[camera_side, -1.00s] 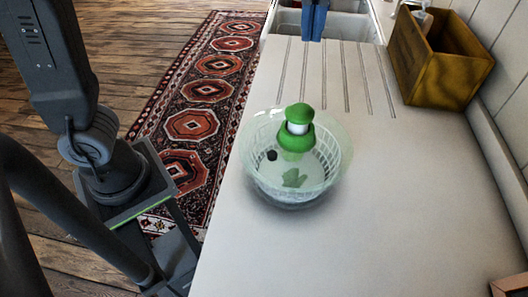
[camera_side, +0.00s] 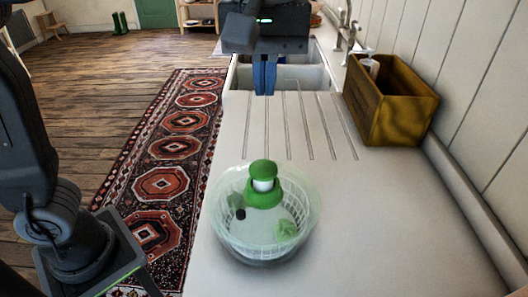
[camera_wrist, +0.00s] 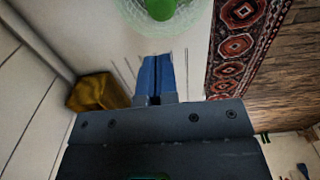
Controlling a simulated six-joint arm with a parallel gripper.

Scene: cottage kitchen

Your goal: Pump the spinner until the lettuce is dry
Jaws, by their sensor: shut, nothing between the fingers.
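The salad spinner (camera_side: 232,240) stands upright on the pale counter, a clear bowl with a white basket inside. Its green pump knob (camera_side: 263,172) stands up from the middle of the lid on a white stem above a green collar. A green lettuce piece (camera_side: 286,230) shows through the wall at the right. My gripper (camera_side: 264,80), with blue fingers, is shut and empty, pointing down beyond the spinner near the sink, apart from the knob. In the wrist view the blue fingers (camera_wrist: 157,62) are together, and the green knob (camera_wrist: 160,8) is at the top edge, partly cut off.
A wooden box (camera_side: 390,105) with a bottle in it stands at the right by the wall. The sink (camera_side: 300,76) is at the far end, past the grooved drainboard (camera_side: 290,125). The counter right of the spinner is clear. A patterned rug (camera_side: 165,185) lies on the floor at left.

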